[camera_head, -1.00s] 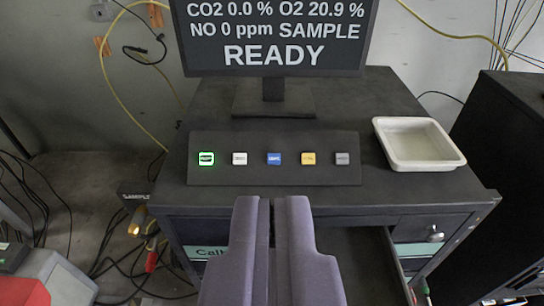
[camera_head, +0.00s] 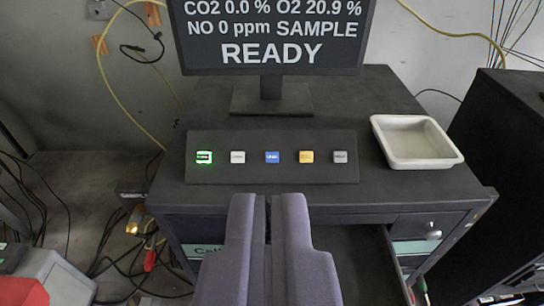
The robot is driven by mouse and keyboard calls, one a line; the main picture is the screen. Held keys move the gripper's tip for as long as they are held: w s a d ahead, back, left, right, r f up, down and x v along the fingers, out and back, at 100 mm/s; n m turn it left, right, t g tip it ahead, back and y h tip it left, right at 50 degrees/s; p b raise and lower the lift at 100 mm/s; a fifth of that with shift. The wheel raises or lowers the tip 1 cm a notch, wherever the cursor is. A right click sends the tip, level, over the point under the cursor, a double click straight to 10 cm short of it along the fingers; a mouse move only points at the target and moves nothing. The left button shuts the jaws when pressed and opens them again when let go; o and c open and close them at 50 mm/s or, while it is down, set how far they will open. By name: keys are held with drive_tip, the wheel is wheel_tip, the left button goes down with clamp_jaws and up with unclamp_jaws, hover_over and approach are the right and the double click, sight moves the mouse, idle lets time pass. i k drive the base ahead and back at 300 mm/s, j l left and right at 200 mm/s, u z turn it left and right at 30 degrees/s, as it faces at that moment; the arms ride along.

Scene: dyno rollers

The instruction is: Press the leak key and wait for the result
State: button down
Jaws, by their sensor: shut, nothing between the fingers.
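A dark key panel (camera_head: 272,177) lies on the cabinet top with a row of small keys. From left to right they are a green-lit key (camera_head: 204,157), a white key (camera_head: 238,157), a blue key (camera_head: 272,157), a yellow key (camera_head: 306,157) and a grey key (camera_head: 340,157). Their labels are too small to read, so I cannot tell which is the leak key. The monitor (camera_head: 270,35) behind shows CO2 0.0 %, O2 20.9 %, NO 0 ppm, SAMPLE and READY. My gripper (camera_head: 268,202) is shut and empty, in front of the panel below the blue key in the picture.
A white tray (camera_head: 416,163) stands on the cabinet top (camera_head: 345,100) to the right of the panel. An open drawer (camera_head: 360,260) is under the cabinet's front edge. Cables and a red-and-grey machine (camera_head: 50,280) are at the lower left. A dark cabinet (camera_head: 505,130) stands at right.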

sight(270, 158)
drive_tip(key=i+u, duration=0.15)
drive_tip(key=u, duration=0.2)
drive_tip(key=i+u, duration=0.1)
drive_tip(key=u, duration=0.25)
drive_tip(key=i+l+u, duration=0.1)
drive_tip(key=u, duration=0.25)
